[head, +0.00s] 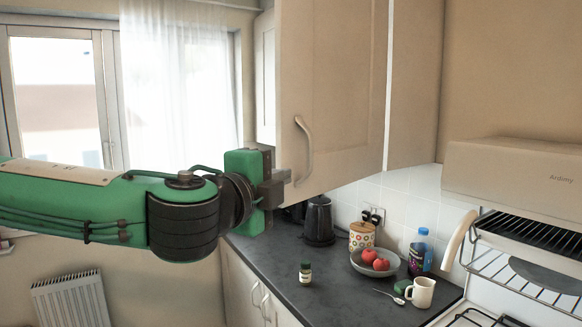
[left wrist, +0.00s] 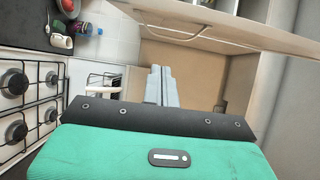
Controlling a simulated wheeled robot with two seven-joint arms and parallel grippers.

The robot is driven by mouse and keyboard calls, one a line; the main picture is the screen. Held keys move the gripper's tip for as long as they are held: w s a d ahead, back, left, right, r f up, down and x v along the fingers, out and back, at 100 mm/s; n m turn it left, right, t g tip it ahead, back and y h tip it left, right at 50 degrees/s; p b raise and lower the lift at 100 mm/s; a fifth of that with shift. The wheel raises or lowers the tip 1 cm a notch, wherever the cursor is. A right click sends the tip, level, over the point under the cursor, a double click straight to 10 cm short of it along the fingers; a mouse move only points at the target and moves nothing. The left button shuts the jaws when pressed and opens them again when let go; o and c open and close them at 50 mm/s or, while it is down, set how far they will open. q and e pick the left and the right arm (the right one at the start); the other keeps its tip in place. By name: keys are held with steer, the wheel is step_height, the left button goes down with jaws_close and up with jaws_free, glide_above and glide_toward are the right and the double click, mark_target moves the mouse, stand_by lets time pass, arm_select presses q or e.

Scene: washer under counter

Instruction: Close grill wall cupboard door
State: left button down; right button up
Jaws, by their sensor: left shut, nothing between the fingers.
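The beige wall cupboard door (head: 345,90) stands open in the upper middle of the head view, with a bow handle (head: 304,150) near its left edge. In the left wrist view the door (left wrist: 235,40) runs across the top, with its handle (left wrist: 185,37) on the near face. My left gripper (head: 283,182) is at the door's lower left corner, just below and left of the handle. Its fingers (left wrist: 160,86) are shut and empty. I cannot tell whether they touch the door. My right gripper is not in view.
Below is a dark counter (head: 345,290) with a kettle (head: 319,221), a patterned canister (head: 361,236), a fruit bowl (head: 374,264), a blue bottle (head: 419,252) and a white mug (head: 421,292). A grill (head: 530,240) is at right. A curtained window (head: 175,80) is at left.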

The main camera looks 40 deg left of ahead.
mark_target(288, 164)
arm_select(q)
steer(key=w+a+p, duration=0.1)
steer(key=w+p, duration=0.1)
steer(key=w, duration=0.1)
steer(key=w+a+p, duration=0.2)
steer(key=w, duration=0.2)
steer(key=w+a+p, duration=0.1)
steer(key=w+p, duration=0.2)
steer(key=shift+w+a+r, duration=0.15)
steer(key=shift+a, duration=0.35)
steer(key=shift+w, duration=0.1)
steer(key=shift+a, duration=0.25)
